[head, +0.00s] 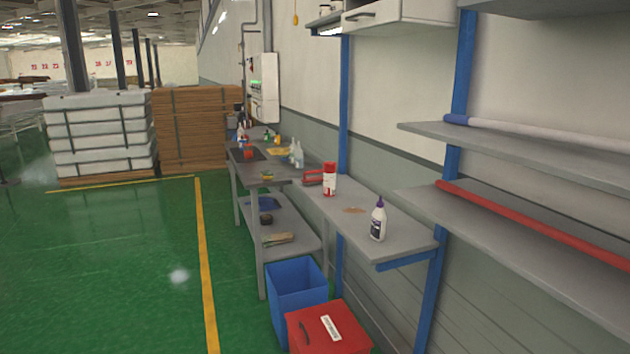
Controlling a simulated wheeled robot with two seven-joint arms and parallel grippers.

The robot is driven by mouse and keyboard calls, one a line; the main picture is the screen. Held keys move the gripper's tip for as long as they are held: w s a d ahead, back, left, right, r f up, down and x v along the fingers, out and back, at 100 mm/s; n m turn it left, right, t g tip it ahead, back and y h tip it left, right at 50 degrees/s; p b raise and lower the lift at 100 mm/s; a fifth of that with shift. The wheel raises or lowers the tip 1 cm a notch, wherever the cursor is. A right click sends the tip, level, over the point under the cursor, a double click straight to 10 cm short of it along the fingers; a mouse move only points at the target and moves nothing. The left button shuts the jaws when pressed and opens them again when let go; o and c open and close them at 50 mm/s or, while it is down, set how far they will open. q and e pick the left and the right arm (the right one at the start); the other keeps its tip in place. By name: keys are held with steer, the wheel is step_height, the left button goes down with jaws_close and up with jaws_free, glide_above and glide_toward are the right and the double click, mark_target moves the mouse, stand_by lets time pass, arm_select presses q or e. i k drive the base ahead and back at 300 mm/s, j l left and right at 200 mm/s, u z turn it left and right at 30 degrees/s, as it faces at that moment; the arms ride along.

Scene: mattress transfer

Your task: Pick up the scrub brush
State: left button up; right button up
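I cannot make out a scrub brush for certain in the head view. A small red object (313,177) lies on the grey wall bench (400,240), just left of a red and white bottle (329,180); it is too small to tell what it is. A flat tan object (277,239) lies on the lower shelf of the grey workbench (290,246), also unclear. Neither of my grippers shows in this view.
A white bottle with a purple cap (378,220) stands near the bench's front end. A blue bin (297,288) and red box (328,328) stand on the floor below. Shelves (540,150) jut out at right. The green floor (110,270) at left is clear.

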mark_target(308, 182)
steer(key=j+u, duration=0.4)
steer(key=i+j+u, duration=0.3)
steer(key=i+j, duration=0.3)
steer(key=j, duration=0.25)
steer(key=i+j+u, duration=0.3)
steer(key=i+j, duration=0.35)
steer(key=i, duration=0.05)
